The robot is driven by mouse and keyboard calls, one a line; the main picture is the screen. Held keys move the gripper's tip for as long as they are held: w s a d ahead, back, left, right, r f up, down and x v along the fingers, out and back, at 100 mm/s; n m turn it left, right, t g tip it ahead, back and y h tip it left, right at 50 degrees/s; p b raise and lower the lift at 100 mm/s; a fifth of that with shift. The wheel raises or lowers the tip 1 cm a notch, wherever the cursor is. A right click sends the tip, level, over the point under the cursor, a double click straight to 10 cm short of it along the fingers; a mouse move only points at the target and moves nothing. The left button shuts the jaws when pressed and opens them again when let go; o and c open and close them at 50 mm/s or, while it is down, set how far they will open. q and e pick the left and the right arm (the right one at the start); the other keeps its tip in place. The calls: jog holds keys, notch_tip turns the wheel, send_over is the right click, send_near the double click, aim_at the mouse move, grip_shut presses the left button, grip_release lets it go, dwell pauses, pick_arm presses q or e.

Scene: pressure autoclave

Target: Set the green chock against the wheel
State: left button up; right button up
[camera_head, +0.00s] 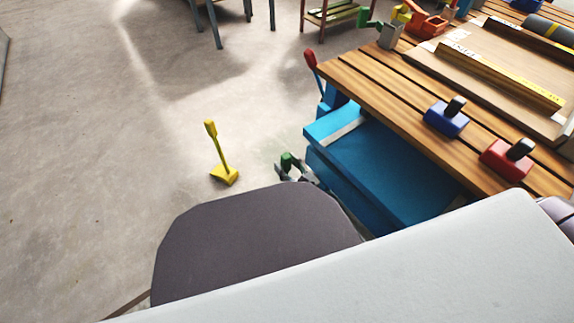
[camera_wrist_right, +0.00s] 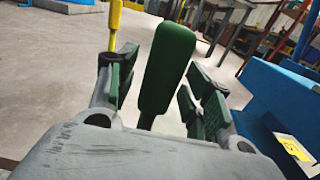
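The green chock shows as a dark green upright handle (camera_wrist_right: 168,65) in the right wrist view; its base is hidden. In the head view only its green top (camera_head: 287,160) shows, close to the blue cabinet. My right gripper (camera_head: 296,172) is low beside that cabinet. In the wrist view its two fingers with green pads (camera_wrist_right: 163,88) stand either side of the handle, apart, with a visible gap on the left. The gripper looks open around the handle. I cannot make out the wheel. My left gripper is not in view.
A yellow chock with an upright handle (camera_head: 222,158) stands on the floor to the left. A blue cabinet (camera_head: 375,165) sits under the wooden bench (camera_head: 375,88). A red handle (camera_head: 311,60) rises near the bench's corner. The concrete floor at left is clear.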

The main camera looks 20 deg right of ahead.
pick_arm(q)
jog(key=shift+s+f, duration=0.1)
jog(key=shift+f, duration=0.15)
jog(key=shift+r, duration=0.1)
pick_arm(e)
jog(key=shift+r, duration=0.1)
jog(key=shift+p+v, duration=0.35)
jog(key=shift+v, duration=0.45)
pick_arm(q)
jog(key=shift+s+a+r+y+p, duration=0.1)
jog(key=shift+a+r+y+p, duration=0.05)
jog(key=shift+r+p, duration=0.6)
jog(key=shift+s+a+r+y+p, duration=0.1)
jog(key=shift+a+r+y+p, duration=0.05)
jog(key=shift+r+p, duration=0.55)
pick_arm(e)
jog(key=v, duration=1)
jog(key=shift+s, duration=0.2)
jog(key=shift+d+r, duration=0.1)
jog(key=shift+d, duration=0.05)
